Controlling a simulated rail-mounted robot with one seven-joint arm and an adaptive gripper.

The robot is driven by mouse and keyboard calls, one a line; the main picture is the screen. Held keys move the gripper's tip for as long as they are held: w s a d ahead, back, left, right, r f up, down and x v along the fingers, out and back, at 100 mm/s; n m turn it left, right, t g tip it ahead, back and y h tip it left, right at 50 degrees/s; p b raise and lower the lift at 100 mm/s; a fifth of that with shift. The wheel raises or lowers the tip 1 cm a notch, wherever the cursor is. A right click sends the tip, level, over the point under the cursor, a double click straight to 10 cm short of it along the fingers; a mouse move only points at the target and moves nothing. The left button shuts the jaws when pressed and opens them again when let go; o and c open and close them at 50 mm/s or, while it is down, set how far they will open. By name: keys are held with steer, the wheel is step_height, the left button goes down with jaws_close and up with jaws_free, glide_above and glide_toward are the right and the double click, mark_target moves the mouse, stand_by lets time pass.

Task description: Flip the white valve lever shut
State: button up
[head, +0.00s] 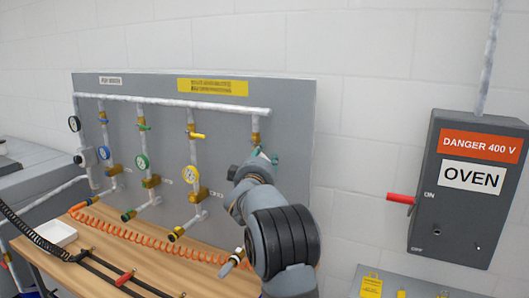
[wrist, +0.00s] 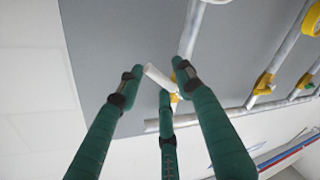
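The white valve lever (wrist: 160,77) shows in the wrist view as a short white bar, slanting, beside a brass valve body (wrist: 174,98) on a pale pipe. My gripper (wrist: 157,82) has three green fingers spread around the lever. One fingertip is left of the lever's free end, one is right of it, and one is below. The fingers look apart; contact with the lever cannot be told. In the head view my gripper (head: 262,158) is at the rightmost pipe drop of the grey panel, and my arm hides the lever there.
The grey panel (head: 225,130) carries more drops with green, blue and yellow valves and gauges to the left. A wooden bench (head: 200,275) with orange coiled hose lies below. An oven switch box (head: 462,215) with a red lever (head: 400,198) hangs at right. The wall between is bare.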

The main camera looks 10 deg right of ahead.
steer(key=shift+w+d, duration=0.25)
steer(key=shift+w, duration=0.2)
jaws_close()
stand_by(0.3)
stand_by(0.4)
